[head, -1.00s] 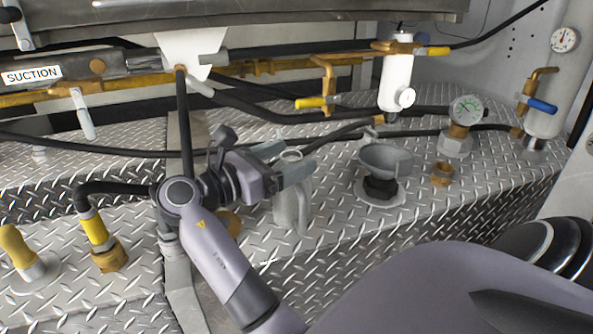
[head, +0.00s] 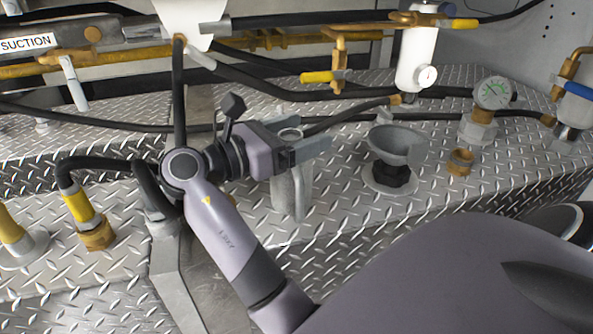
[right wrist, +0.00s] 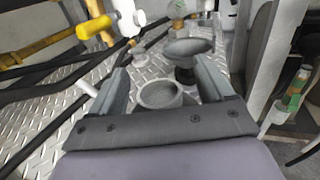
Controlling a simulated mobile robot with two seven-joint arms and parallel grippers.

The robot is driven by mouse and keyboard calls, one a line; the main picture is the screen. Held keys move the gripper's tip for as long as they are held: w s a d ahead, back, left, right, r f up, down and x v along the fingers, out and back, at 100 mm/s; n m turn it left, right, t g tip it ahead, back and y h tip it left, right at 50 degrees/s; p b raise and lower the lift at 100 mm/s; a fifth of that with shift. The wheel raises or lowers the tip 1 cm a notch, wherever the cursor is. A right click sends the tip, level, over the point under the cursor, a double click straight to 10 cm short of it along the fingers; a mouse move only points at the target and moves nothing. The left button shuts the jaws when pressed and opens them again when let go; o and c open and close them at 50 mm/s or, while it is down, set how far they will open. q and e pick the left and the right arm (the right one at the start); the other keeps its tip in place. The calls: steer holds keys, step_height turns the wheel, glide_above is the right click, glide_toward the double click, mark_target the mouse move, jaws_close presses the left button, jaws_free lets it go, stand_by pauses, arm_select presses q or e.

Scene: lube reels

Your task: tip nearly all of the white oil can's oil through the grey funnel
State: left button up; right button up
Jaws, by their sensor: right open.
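The white oil can (head: 283,193), pale grey-white with an open round top, stands upright on the diamond-plate deck. It also shows in the right wrist view (right wrist: 160,95), between the two fingers. My right gripper (head: 308,141) is open at the can's upper part, one finger on either side; in its wrist view the fingers (right wrist: 163,70) stand apart. I cannot tell whether a finger touches the can. The grey funnel (head: 397,145) sits on a black neck to the right of the can, and shows beyond the fingers in the wrist view (right wrist: 188,48). My left gripper is out of view.
A brass fitting (head: 461,161) and a green-faced gauge (head: 493,94) stand right of the funnel. Black hoses (head: 340,118) run behind the can. A white cylinder (head: 417,60) with a yellow-handled valve hangs behind the funnel. Bare deck lies in front of the can.

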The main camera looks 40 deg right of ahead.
stand_by(0.3)
steer(key=c, duration=1.4)
steer(key=shift+s, duration=0.1)
jaws_close()
steer(key=shift+f, duration=0.1)
